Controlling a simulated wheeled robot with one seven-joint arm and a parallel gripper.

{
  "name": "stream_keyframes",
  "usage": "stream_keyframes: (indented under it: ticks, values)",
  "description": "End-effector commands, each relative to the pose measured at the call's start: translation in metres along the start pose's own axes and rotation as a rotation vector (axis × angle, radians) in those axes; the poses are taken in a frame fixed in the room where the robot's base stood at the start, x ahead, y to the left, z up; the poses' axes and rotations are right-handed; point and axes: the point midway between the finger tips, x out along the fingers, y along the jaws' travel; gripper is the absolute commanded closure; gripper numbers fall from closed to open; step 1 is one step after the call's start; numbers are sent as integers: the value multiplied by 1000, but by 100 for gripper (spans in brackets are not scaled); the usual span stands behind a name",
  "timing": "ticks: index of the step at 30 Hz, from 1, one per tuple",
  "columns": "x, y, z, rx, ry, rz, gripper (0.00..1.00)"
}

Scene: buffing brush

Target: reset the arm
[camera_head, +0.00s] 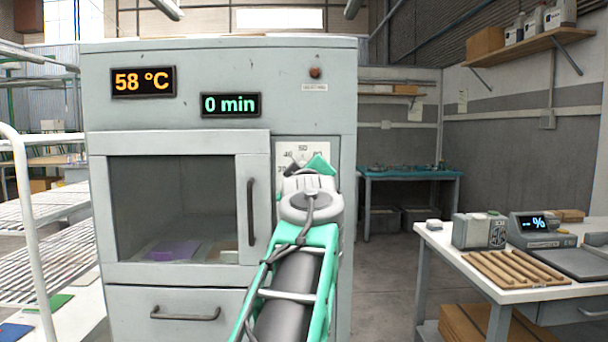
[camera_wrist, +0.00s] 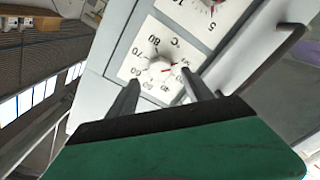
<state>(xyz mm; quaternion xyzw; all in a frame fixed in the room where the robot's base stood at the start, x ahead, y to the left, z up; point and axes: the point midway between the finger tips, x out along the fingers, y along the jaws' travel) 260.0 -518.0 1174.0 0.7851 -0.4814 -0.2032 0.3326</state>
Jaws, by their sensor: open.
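My arm reaches forward in the head view, and my gripper (camera_head: 318,165) is at the control panel of a grey oven (camera_head: 215,60). The wrist view shows my gripper (camera_wrist: 160,80) open, its two dark fingers apart in front of a white °C dial (camera_wrist: 148,58). The dial's round knob (camera_wrist: 160,67) with a red pointer appears between and just beyond the fingertips. I cannot tell whether they touch it. In the head view the dial plate (camera_head: 294,150) is partly hidden by my gripper. The oven displays read 58 °C (camera_head: 142,82) and 0 min (camera_head: 231,104).
The oven's windowed door (camera_head: 175,205) is shut, with its vertical handle (camera_head: 251,212) just left of my arm. A second dial (camera_wrist: 205,12) is beside the first. A white rack (camera_head: 40,230) stands left. A table (camera_head: 520,285) with wooden sticks and a scale stands right.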

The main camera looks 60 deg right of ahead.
Motion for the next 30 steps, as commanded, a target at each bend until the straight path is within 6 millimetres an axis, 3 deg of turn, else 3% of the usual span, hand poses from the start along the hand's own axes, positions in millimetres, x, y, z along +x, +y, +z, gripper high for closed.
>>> stream_keyframes:
  ticks: [3, 6, 16, 19, 20, 23, 25, 29, 30]
  values:
    - [-17, 1, 1, 0, -2, 1, 41]
    - [-22, 0, 1, 0, -1, -1, 41]
    - [-22, -1, 0, 1, -1, -2, 41]
    - [-21, -13, -12, 23, -1, -43, 41]
    - [-20, -23, -18, 38, -3, -73, 41]
    - [-25, -77, -53, 109, -19, -230, 41]
    - [-40, -130, -80, 163, -48, -377, 41]
    - [-95, -225, -116, 224, -139, -645, 41]
    - [-118, -251, -124, 230, -174, -725, 41]
